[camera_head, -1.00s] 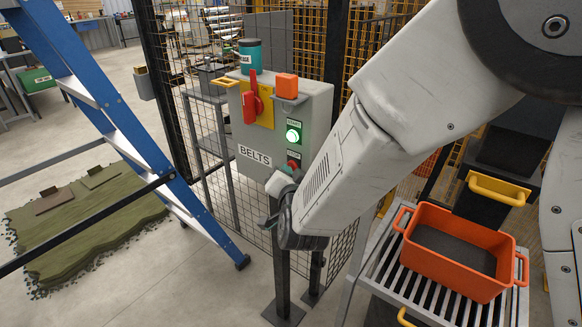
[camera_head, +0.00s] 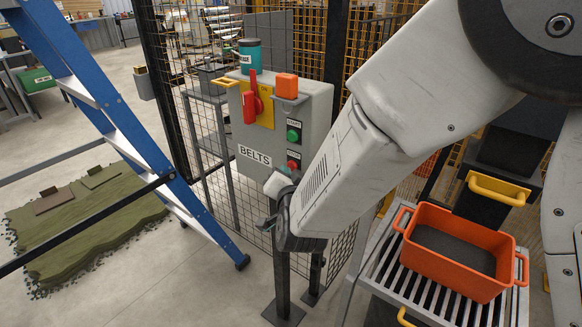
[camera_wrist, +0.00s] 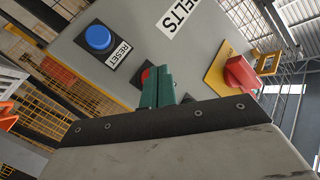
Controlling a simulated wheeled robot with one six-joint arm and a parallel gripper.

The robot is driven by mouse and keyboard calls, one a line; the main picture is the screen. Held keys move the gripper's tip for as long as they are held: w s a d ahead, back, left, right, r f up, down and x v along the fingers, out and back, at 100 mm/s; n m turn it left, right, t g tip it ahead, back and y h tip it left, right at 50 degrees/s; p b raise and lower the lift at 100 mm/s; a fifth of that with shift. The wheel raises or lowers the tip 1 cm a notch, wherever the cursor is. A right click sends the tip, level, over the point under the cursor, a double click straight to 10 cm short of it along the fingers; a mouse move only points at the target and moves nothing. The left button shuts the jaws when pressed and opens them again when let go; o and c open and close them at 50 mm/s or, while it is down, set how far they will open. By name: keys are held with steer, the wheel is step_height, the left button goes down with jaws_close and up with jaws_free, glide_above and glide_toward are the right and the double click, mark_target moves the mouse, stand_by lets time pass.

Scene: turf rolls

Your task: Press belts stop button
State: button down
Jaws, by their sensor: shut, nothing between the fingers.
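The grey control box (camera_head: 315,105) labelled BELTS stands on a post. On its face in the head view are a green START button (camera_head: 293,135), unlit, and a red button (camera_head: 293,165) below it, with a label too small to read surely. In the wrist view the red button (camera_wrist: 146,76) shows partly behind my fingers.
A blue RESET button (camera_wrist: 97,37) and a red switch (camera_wrist: 240,72) on a yellow plate flank the fingers. A blue ladder (camera_head: 130,130) stands left; an orange crate (camera_head: 455,287) sits on a slatted rack at right.

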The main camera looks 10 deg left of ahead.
steer(key=shift+s+a, duration=0.1)
steer(key=shift+s, duration=0.15)
steer(key=shift+s+a, duration=0.3)
steer(key=shift+s, duration=0.5)
steer(key=shift+s+a, duration=0.35)
steer(key=shift+s, duration=0.4)
steer(key=shift+s+a, duration=0.3)
steer(key=shift+s, duration=0.5)
